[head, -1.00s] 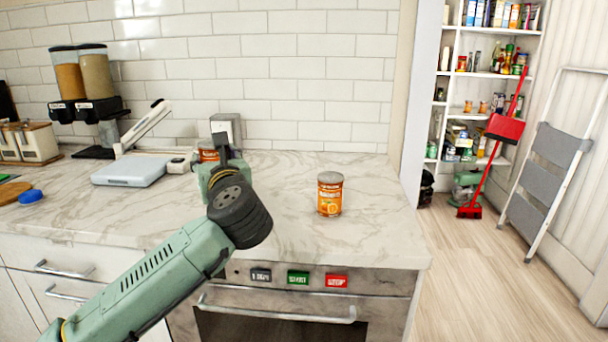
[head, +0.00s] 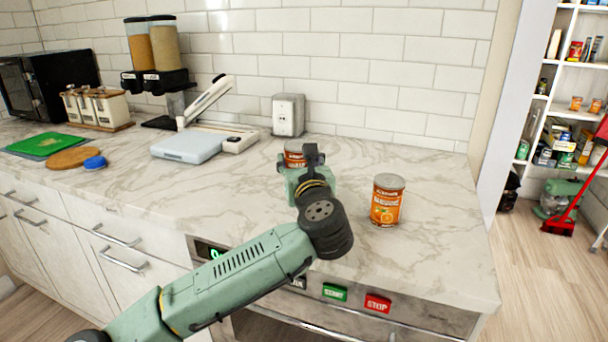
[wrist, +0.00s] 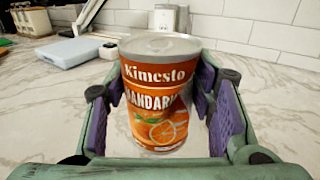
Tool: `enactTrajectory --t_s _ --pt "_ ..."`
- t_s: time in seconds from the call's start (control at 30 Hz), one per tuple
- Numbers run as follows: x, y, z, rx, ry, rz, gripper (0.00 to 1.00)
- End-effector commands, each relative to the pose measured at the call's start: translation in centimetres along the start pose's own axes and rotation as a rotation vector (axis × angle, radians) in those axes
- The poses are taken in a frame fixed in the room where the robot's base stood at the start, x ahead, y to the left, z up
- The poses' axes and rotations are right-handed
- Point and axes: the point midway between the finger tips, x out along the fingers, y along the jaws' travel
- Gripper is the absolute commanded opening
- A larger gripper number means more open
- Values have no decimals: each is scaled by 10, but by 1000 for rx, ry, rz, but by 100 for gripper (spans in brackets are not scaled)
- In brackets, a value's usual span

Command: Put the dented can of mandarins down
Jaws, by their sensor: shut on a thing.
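The dented can of mandarins (wrist: 152,85), orange-brown with a silver lid, stands upright between the purple finger pads of my gripper (head: 296,171). A dark hollow shows on the right of its label in the wrist view. In the head view, only the upper part of this can (head: 293,153) shows behind my gripper, which is shut on it. A second mandarin can (head: 387,202) stands upright on the counter, right of my gripper, with no dent visible.
A pale blue scale (head: 190,145) and a white device lie left of my gripper. The counter ends at the right, past the second can. Bare marble lies in front of the scale.

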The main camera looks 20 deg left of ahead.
Motion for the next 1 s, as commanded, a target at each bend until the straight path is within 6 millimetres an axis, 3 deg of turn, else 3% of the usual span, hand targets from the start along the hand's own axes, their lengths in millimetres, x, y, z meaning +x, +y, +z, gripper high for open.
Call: enactTrajectory --t_s 0.23,0.7,0.73,1.0 --pt "0 0 -32 0 0 0 10" --pt "0 0 -42 0 -2 0 10" --pt "0 0 -43 0 0 0 50" --pt "0 0 -42 0 1 0 68"
